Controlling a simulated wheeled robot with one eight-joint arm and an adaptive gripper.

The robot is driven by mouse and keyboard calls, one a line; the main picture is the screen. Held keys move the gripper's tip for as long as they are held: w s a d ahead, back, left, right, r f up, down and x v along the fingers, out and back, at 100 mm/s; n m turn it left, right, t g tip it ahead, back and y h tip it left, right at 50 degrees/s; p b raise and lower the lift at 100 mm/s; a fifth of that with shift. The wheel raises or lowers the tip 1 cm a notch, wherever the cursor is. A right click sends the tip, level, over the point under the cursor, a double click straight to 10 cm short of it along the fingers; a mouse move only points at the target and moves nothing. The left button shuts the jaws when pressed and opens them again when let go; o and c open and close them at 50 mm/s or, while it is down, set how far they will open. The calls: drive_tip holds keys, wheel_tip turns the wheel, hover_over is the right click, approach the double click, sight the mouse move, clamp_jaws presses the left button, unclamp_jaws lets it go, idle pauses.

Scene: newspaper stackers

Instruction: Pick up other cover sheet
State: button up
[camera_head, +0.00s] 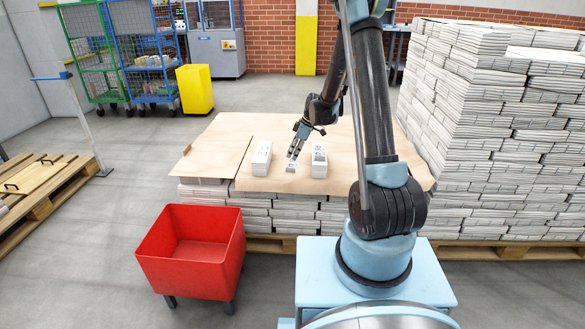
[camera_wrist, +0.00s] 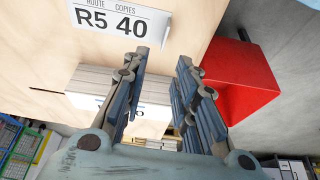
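A white card (camera_wrist: 120,18) printed "ROUTE COPIES R5 40" lies on the brown board (camera_wrist: 225,20) at the top of the wrist view. A small card (camera_head: 291,168) shows beneath my gripper (camera_head: 292,155) in the head view, between two white bundles, one left (camera_head: 261,158) and one right (camera_head: 319,161). In the wrist view, a bundle (camera_wrist: 95,78) lies beyond the fingers, with a white printed sheet (camera_wrist: 150,118) on it, partly hidden. My gripper (camera_wrist: 162,60) has its fingers apart, with nothing visible between them. Whether the fingertips touch the board cannot be told.
A red bin (camera_head: 193,250) stands at front left, also in the wrist view (camera_wrist: 235,85). Tall newspaper stacks (camera_head: 490,130) rise on the right. Wooden pallets (camera_head: 40,185) lie at far left. A yellow bin (camera_head: 195,89) and wire cages (camera_head: 140,50) stand behind. Grey floor is free on the left.

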sight(288, 165)
drive_tip(key=shift+d+x, duration=0.15)
drive_tip(key=shift+x, duration=1.85)
drive_tip(key=shift+d+x, duration=0.15)
drive_tip(key=shift+x, duration=1.9)
drive_tip(key=shift+s+f, duration=0.1)
clamp_jaws()
